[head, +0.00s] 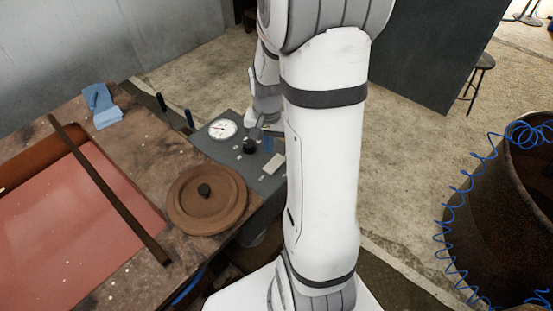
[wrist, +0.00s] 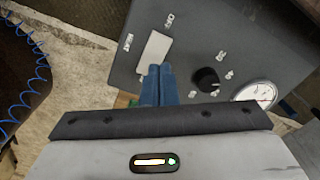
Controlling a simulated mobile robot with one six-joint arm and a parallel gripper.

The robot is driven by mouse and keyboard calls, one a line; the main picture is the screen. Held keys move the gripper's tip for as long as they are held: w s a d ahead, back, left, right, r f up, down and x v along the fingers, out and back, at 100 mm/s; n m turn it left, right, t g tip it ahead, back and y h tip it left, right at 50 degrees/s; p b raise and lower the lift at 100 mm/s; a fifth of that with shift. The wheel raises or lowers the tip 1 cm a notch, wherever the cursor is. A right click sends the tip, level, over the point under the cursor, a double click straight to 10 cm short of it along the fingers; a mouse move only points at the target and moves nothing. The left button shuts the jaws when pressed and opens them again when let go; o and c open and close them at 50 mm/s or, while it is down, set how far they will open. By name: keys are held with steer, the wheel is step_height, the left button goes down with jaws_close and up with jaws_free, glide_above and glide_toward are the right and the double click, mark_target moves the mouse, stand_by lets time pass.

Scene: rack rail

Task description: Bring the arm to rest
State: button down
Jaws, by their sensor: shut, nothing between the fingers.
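My gripper (wrist: 158,85) shows in the wrist view with its blue fingers together and nothing between them. It is in front of a dark grey control panel (wrist: 120,62). The panel has a white rectangular plate (wrist: 154,52), a black knob (wrist: 206,79) and a round white gauge (wrist: 254,94). The fingertips appear just below the white plate; I cannot tell whether they touch the panel. In the head view my white arm stands in the middle, and my gripper (head: 268,143) is partly hidden at the panel (head: 222,150).
A worn workbench (head: 140,150) at left holds a red tray (head: 70,225), a dark metal bar (head: 105,185), a round brown lid (head: 207,198) and blue gloves (head: 101,105). A rusty drum (head: 525,200) with a blue coiled hose (head: 447,235) stands at right. A stool (head: 480,75) is behind.

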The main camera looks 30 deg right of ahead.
stand_by(0.3)
steer(key=s+a+r+n+t, duration=0.3)
steer(key=s+a+r+n, duration=0.5)
steer(key=s+a+r, duration=0.3)
steer(key=v, duration=0.3)
steer(key=shift+s+r, duration=0.2)
steer(key=shift+s, duration=0.25)
steer(key=shift+a, duration=0.1)
